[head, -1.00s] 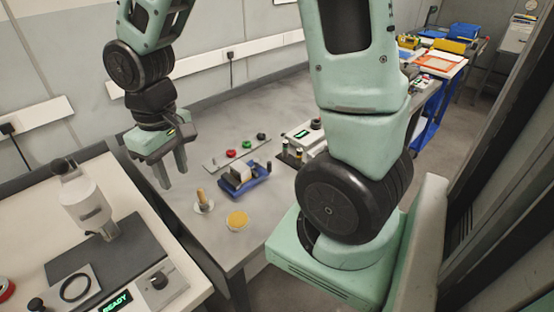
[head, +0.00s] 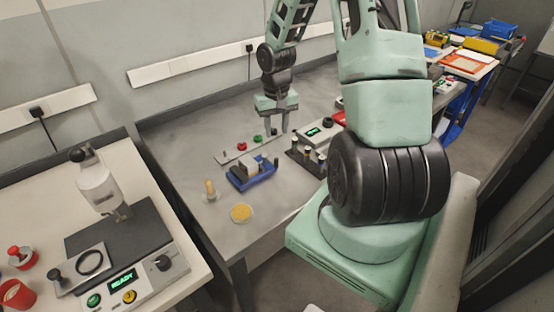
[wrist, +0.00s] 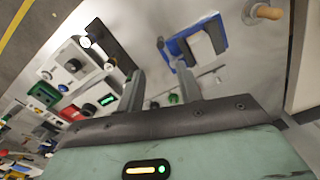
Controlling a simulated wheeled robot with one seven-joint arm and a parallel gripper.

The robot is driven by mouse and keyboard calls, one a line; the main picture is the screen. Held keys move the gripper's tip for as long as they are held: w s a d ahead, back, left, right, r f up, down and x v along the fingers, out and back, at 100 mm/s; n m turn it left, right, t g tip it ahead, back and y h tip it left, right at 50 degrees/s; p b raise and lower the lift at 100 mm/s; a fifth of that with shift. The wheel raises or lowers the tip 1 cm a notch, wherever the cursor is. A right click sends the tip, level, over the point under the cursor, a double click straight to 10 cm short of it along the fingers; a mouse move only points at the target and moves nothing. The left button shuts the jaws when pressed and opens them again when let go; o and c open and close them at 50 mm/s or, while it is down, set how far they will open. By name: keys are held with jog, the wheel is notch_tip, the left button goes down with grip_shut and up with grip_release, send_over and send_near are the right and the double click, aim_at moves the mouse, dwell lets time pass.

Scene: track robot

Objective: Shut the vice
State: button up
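The vice (head: 252,174) is a small blue-based vice with grey jaws on the grey bench in the head view. A pale block shows at its jaws; I cannot tell whether the jaws grip it. The vice also shows in the wrist view (wrist: 196,42), just beyond my fingertips. My gripper (head: 278,128) hangs above the bench, behind and to the right of the vice, apart from it. In the wrist view its two fingers (wrist: 160,80) are spread with nothing between them. The vice's handle is too small to make out clearly.
A button strip (head: 250,148) lies behind the vice. The bench's left part is clear.

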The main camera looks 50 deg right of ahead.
aim_at(276, 159)
notch_tip(276, 159, down, 13)
jog(key=shift+f+p, duration=0.1)
jog(key=shift+p, duration=0.4)
grip_shut()
